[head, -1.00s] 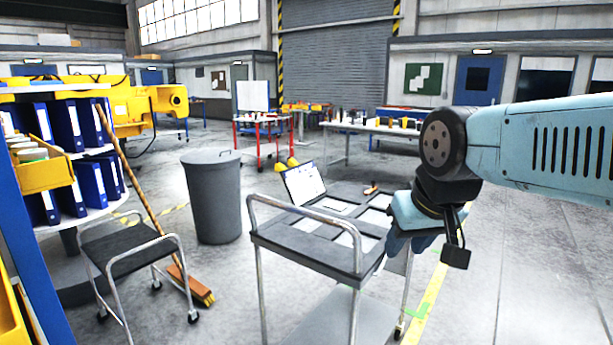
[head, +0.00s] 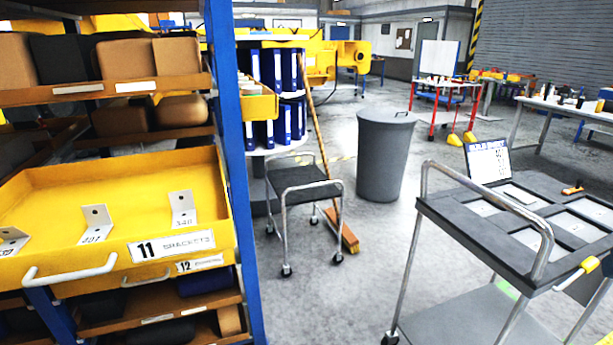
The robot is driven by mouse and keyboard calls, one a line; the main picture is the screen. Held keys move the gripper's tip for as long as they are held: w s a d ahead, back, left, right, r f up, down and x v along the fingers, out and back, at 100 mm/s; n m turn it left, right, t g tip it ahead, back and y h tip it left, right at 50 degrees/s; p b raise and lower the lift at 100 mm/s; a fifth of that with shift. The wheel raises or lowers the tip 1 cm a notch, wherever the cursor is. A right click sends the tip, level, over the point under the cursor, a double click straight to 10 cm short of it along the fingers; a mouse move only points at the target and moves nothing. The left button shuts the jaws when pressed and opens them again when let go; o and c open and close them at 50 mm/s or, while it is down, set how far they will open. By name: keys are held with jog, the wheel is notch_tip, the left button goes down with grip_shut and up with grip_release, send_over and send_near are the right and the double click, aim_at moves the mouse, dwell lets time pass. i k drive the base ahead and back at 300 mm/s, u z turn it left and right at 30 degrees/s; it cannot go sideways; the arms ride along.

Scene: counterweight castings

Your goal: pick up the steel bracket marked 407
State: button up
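The steel bracket marked 407 (head: 96,224) stands in the open yellow drawer (head: 135,172) at the left of the head view. It is a small bent plate with a hole in its upright leg and its number on the lower leg. The number is small, but reads as 407. A similar bracket (head: 182,207) that seems to read 340 stands to its right. Another bracket (head: 12,240) stands to its left, cut by the picture's edge, its number only partly readable. The drawer front is labelled 11 BRACKETS. My gripper is out of view.
A blue rack post (head: 233,150) stands just right of the drawer. A grey cart (head: 440,208) is at the right. Clear floor lies between stool and cart.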

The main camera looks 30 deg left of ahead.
aim_at(97, 216)
jog(key=u, duration=0.5)
jog(key=k, duration=1.25)
jog(key=u, duration=0.8)
jog(key=i, duration=0.9)
jog(key=u, duration=0.65)
jog(key=i, duration=1.45)
jog(key=u, duration=0.05)
